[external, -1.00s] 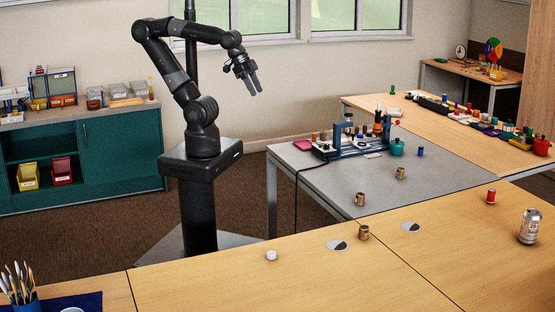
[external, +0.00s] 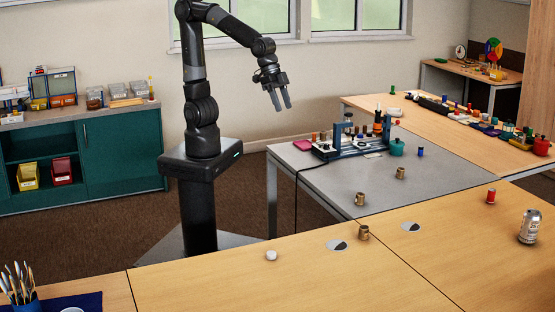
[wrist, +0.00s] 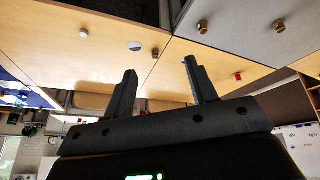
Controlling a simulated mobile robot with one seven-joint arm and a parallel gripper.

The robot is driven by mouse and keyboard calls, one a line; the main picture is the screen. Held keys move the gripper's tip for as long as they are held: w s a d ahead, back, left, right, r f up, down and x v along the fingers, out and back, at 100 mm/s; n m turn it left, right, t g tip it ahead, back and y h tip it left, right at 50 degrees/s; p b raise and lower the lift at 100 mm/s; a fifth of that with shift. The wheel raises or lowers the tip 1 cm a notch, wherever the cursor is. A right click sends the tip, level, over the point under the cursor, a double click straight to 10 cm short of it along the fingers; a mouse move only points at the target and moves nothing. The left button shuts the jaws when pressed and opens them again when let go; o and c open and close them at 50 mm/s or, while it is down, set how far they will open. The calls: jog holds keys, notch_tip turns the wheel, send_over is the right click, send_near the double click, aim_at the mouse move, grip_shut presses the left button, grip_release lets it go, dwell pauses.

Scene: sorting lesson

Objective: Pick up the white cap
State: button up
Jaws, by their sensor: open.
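The white cap (external: 271,255) is a small round piece on the near wooden table, left of the round grey-and-white disc. It also shows in the wrist view (wrist: 84,33), at the upper left on the wooden surface. My gripper (external: 282,99) is open and empty, in the air well above and behind the cap, with its fingers pointing down. In the wrist view its two fingers (wrist: 158,76) stand apart with nothing between them. The cap is clear of the gripper and fully visible.
Two half-dark discs, one here (external: 337,245), and a brass piece (external: 363,232) lie right of the cap. More brass pieces (external: 360,199) stand on the grey table (external: 440,180) with a blue-framed rack (external: 352,150). A can (external: 530,226) stands far right. Wood around the cap is clear.

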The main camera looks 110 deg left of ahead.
jog(key=w+d+f+m, duration=0.1)
jog(key=w+d+f, duration=0.45)
jog(key=d, duration=0.35)
jog(key=m, duration=0.3)
send_near(272, 253)
jog(key=shift+g, duration=0.3)
jog(key=x, duration=0.8)
jog(key=shift+w, duration=0.25)
jog(key=shift+c, duration=0.5)
jog(key=c, duration=1)
